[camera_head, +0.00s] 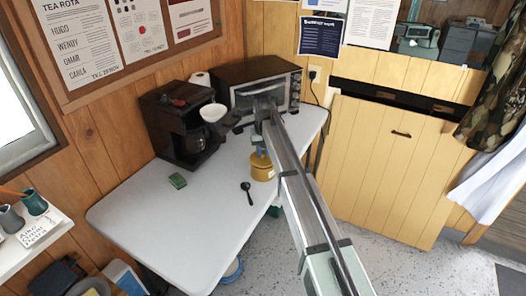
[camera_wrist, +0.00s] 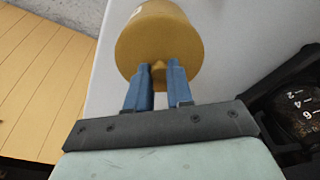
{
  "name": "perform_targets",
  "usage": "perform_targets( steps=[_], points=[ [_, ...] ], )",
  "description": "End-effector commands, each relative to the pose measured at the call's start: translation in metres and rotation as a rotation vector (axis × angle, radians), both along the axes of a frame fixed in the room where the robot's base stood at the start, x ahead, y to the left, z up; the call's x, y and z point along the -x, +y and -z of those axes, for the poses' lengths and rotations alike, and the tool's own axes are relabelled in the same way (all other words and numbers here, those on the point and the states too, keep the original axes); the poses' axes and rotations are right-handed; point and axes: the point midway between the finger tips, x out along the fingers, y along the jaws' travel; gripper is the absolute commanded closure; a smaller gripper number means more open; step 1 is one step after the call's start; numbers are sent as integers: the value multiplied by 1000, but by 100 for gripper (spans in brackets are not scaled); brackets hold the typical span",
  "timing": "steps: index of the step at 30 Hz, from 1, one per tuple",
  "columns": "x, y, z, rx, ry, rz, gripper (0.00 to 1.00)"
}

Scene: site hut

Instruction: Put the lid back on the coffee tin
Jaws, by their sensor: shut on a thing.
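The coffee tin (camera_head: 262,172) is a mustard-yellow cylinder with a pale label, upright on the grey-white table near its right edge. My gripper (camera_head: 259,151) is directly over the tin's top. In the wrist view its blue fingers (camera_wrist: 160,75) are shut on the small knob of the yellow lid (camera_wrist: 158,48). The lid lines up with the tin in both views. I see no clear gap between them, but I cannot tell whether the lid is fully seated. My arm and fingers hide part of the tin's top.
A black scoop (camera_head: 248,192) and a small green packet (camera_head: 177,180) lie on the table (camera_head: 185,225). A black coffee maker (camera_head: 178,125) and a toaster oven (camera_head: 240,75) stand behind. The table's front left is clear.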

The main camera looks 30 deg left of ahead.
Motion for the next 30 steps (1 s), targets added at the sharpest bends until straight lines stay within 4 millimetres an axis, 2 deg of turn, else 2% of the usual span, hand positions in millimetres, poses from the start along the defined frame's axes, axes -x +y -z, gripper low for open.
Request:
perform_targets(
  steps=[27, 28, 30],
  points=[
    [0, 0, 2, 0, 0, 0, 100],
    [0, 0, 2, 0, 0, 0, 76],
    [0, 0, 2, 0, 0, 0, 69]
  ],
)
